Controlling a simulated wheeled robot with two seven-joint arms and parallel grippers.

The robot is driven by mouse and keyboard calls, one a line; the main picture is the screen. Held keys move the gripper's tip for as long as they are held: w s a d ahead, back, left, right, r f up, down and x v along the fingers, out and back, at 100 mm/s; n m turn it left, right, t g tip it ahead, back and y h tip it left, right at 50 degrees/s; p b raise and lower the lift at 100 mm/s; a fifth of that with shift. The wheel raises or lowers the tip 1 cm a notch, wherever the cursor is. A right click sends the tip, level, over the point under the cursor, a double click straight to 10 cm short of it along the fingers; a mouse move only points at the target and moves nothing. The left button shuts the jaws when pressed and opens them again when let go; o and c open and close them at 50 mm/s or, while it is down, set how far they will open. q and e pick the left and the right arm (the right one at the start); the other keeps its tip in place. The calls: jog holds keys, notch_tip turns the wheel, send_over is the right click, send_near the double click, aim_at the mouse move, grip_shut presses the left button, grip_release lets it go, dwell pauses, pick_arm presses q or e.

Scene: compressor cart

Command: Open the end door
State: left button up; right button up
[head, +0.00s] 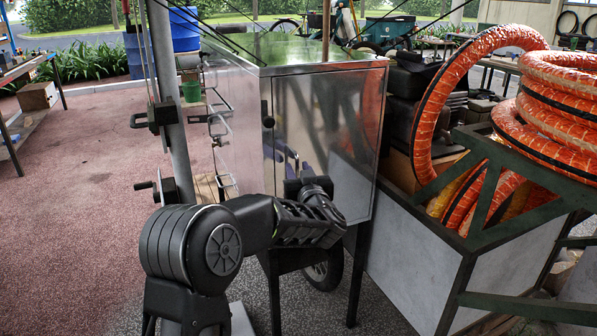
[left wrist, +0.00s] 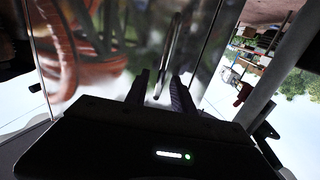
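The end door (head: 325,110) is the shiny metal front panel of a box-shaped metal cabinet; it looks closed. My left gripper (head: 289,155) is in front of the door's lower left part, partly hidden by my own wrist. In the left wrist view its two fingers (left wrist: 161,92) stand apart, pointing at the reflective door (left wrist: 120,45). A slim upright bar (left wrist: 168,55), like a handle, shows between and beyond the fingertips. I cannot tell whether they touch it. My right gripper is not in view.
A grey post with black brackets (head: 168,115) stands left of the cabinet. A bin with a dark green frame (head: 470,250), holding orange hose coils (head: 480,80), stands close on the right. Blue barrels (head: 184,30) are behind.

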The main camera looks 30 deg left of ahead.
pick_arm(q)
jog(key=shift+c, duration=0.2)
grip_shut()
dwell(1.2)
